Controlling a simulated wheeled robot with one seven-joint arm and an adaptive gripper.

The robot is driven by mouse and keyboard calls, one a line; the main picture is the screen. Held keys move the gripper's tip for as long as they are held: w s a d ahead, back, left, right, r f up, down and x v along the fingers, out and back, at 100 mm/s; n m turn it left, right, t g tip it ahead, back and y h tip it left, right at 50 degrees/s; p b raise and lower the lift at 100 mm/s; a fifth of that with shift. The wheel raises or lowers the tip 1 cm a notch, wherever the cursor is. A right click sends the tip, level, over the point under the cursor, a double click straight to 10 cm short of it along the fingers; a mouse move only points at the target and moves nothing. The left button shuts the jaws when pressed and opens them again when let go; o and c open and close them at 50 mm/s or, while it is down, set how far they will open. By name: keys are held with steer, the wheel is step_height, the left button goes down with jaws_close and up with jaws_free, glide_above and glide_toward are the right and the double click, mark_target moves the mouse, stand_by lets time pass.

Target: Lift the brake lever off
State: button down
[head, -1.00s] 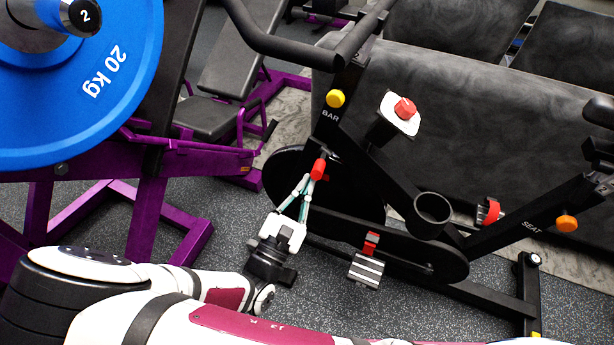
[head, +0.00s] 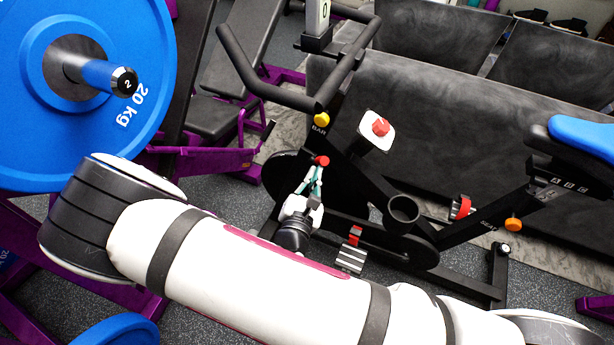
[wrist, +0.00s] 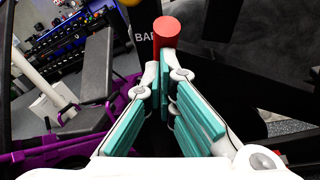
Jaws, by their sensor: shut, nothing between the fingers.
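The brake lever's red tip (head: 322,161) sticks out of the black exercise bike frame, below the yellow BAR knob. In the wrist view the red tip (wrist: 166,32) stands just beyond my fingertips, and the rest of the lever is hidden. My gripper (head: 317,174), with teal finger pads, is shut and empty.
The bike's handlebar (head: 285,96) lies above, and a red-knobbed white plate (head: 377,130) sits right of the lever. A red-strapped pedal (head: 351,252) is below right. A blue 20 kg plate (head: 45,150) and purple bench frame (head: 205,160) are at left.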

mark_target(320, 162)
steer(key=shift+w+d+r+p, duration=0.95)
steer(key=shift+d+r+p, duration=0.05)
steer(key=shift+d+r, duration=0.1)
